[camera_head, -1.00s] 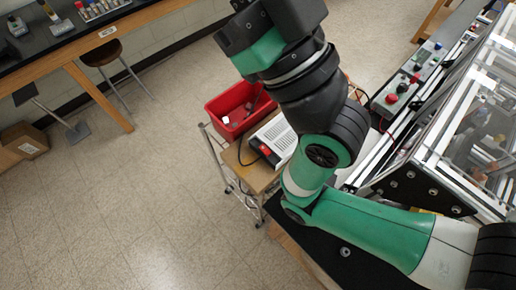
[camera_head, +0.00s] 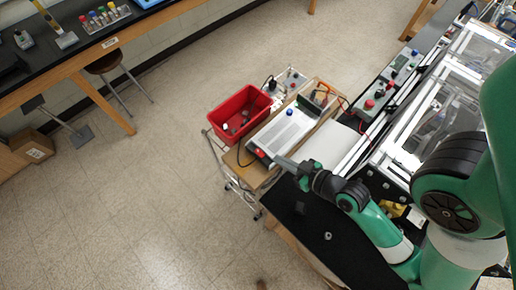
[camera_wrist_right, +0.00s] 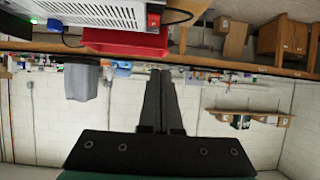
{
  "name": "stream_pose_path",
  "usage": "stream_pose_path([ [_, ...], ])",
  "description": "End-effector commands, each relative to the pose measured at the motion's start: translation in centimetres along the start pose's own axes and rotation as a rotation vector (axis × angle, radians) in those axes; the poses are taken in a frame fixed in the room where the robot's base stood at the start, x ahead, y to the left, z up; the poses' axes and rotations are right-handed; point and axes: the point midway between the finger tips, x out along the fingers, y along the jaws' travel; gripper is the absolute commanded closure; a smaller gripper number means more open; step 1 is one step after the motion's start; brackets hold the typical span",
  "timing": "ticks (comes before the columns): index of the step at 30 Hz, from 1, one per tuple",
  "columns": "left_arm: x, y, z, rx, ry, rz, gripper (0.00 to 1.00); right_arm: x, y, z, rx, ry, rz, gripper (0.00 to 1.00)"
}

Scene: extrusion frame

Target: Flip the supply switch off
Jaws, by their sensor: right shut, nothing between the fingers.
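The power supply (camera_head: 285,130) is a light grey box with a vented top, standing on a wooden board. A small red switch (camera_head: 259,153) shows at its near left end. My right gripper (camera_head: 280,161) is shut and empty, its tips beside that end, a little right of the switch; touching or apart I cannot tell. In the right wrist view, which looks upside down, the supply (camera_wrist_right: 80,12) is at the top left and its red switch (camera_wrist_right: 153,20) is above the shut fingers (camera_wrist_right: 161,75). Which way the switch is set is too small to tell. My left gripper is out of view.
A red bin (camera_head: 240,113) stands left of the supply. A black cable loops by the supply's left side. A control box with a red button (camera_head: 369,104) and a clear-walled frame (camera_head: 440,100) stand to the right. Open floor lies left.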

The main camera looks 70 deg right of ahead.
Motion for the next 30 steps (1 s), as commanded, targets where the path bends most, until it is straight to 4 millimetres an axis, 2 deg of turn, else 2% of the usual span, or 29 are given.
stream_pose_path([
  [1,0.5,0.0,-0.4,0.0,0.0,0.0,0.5,-0.8,0.3,0.4,0.014,-0.025,0.015,1.0],
  [3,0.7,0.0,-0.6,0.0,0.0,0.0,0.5,-1.2,0.7,0.6,0.025,-0.037,0.031,1.0],
  [16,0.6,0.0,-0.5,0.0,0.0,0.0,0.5,-0.5,0.8,0.6,0.023,-0.032,0.033,1.0],
  [20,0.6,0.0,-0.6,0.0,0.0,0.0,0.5,1.3,0.8,0.6,0.022,-0.03,0.031,1.0],
  [30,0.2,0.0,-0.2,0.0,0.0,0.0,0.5,8.6,1.1,0.9,0.024,-0.03,0.033,1.0],
])
